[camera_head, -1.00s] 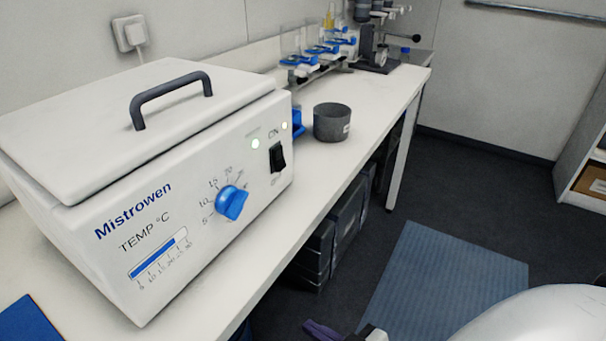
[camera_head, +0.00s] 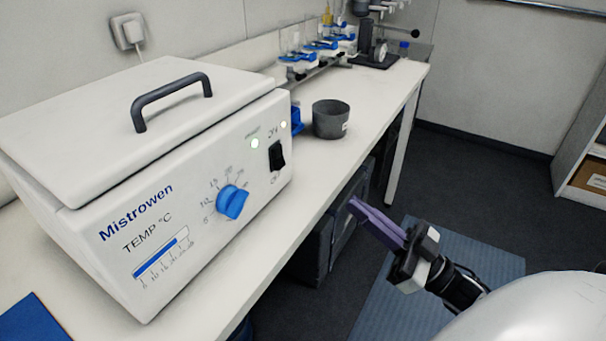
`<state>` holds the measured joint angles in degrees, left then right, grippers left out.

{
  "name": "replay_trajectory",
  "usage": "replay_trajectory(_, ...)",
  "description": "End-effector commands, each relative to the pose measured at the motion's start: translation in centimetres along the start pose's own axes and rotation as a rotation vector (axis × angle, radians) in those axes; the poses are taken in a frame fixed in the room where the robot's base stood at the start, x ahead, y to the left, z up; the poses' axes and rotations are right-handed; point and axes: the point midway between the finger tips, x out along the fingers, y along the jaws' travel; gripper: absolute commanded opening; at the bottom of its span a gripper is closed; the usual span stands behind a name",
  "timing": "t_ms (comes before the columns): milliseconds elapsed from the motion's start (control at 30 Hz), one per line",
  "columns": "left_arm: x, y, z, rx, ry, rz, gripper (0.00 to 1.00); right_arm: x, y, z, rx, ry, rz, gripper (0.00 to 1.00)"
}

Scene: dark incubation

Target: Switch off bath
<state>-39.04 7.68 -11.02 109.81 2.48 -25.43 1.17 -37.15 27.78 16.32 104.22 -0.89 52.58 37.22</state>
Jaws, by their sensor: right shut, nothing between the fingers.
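The bath is a white box labelled Mistrowen (camera_head: 95,258) on the left of the bench, its lid shut under a dark handle. Its front has a blue temperature dial (camera_head: 232,202) and a black rocker switch (camera_head: 277,156) near the right end. Two small lights glow above the switch. My right gripper (camera_head: 354,207) has purple fingers, shut and empty. It is in front of the bench edge, to the right of and lower than the switch, apart from the bath. My left gripper is not in view.
A dark grey pot (camera_head: 331,119) stands on the white bench (camera_head: 375,108) right of the bath. Blue-clamped glassware (camera_head: 318,46) and a microscope-like stand (camera_head: 372,40) are at the far end. Dark cabinets (camera_head: 345,230) sit under the bench. A blue mat (camera_head: 490,262) lies on the floor.

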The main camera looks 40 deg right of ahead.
Motion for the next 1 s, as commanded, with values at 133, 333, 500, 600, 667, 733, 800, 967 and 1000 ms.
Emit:
replay_trajectory(133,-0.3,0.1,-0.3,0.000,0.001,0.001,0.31,1.9,0.0,-0.2,-0.001,0.004,-0.002,0.00)
replay_trajectory(333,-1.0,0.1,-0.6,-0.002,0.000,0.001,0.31,6.2,0.0,-0.3,0.000,0.005,-0.002,0.00)
replay_trajectory(500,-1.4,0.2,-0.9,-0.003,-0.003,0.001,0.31,9.8,0.0,-0.3,-0.001,0.005,-0.001,0.00)
replay_trajectory(600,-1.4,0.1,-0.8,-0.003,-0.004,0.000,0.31,10.9,0.0,1.0,0.000,0.001,0.002,0.00)
replay_trajectory(667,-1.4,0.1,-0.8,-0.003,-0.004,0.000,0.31,11.5,0.0,1.5,0.000,0.002,0.001,0.00)
replay_trajectory(733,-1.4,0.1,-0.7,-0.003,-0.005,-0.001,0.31,11.9,0.0,2.1,0.000,0.001,0.001,0.00)
replay_trajectory(800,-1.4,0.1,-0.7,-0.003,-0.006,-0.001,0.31,12.3,0.0,2.5,0.000,0.001,0.001,0.00)
replay_trajectory(967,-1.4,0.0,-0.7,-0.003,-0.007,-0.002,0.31,12.6,0.0,2.9,0.000,-0.001,0.001,0.00)
replay_trajectory(1000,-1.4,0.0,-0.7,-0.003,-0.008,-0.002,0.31,12.6,0.0,2.9,0.000,-0.001,0.000,0.00)
